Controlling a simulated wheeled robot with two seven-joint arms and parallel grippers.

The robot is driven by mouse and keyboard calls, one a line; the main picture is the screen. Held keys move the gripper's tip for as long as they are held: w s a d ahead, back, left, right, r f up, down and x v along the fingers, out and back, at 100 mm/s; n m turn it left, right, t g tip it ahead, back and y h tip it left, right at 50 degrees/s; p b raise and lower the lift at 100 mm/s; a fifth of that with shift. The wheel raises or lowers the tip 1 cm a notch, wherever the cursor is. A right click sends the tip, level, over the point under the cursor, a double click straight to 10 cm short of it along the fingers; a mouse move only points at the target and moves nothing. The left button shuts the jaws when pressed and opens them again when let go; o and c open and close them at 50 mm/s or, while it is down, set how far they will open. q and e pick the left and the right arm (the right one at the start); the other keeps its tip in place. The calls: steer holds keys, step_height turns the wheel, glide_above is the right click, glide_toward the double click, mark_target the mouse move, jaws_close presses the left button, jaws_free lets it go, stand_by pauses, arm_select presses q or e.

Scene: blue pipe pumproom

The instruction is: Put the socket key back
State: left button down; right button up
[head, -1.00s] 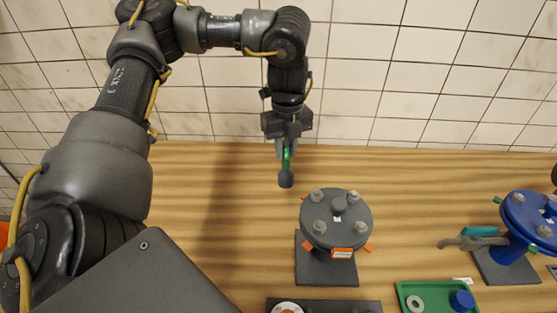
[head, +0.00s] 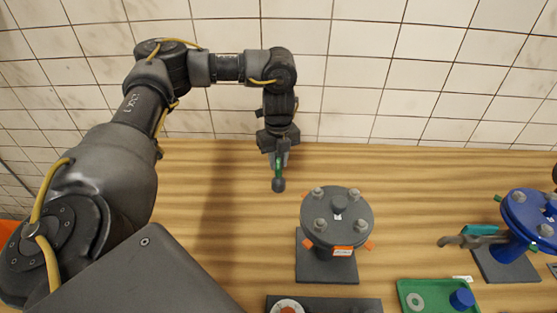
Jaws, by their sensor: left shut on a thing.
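The socket key (head: 278,182) has a green handle and a dark grey rounded end that points down. My left gripper (head: 279,158) is shut on its green part and holds it above the table, behind and left of the grey flange. The key's upper part is hidden by the gripper. I cannot tell the exact gap between the key and the table.
A grey bolted flange (head: 337,216) stands on a dark base plate. A green tray (head: 412,286) holds a washer and a blue cap. At right are a blue flange (head: 530,216) and pliers (head: 474,238). A dark holder (head: 350,304) lies at the front. The left tabletop is clear.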

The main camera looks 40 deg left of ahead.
arm_select(q)
steer(key=shift+s, duration=0.1)
steer(key=c, duration=1.2)
jaws_free()
steer(key=shift+f, duration=0.1)
steer(key=shift+c, duration=0.2)
step_height(320, 180, up, 12)
steer(key=p, duration=0.1)
steer(key=shift+r, duration=0.25)
steer(key=shift+d, duration=0.1)
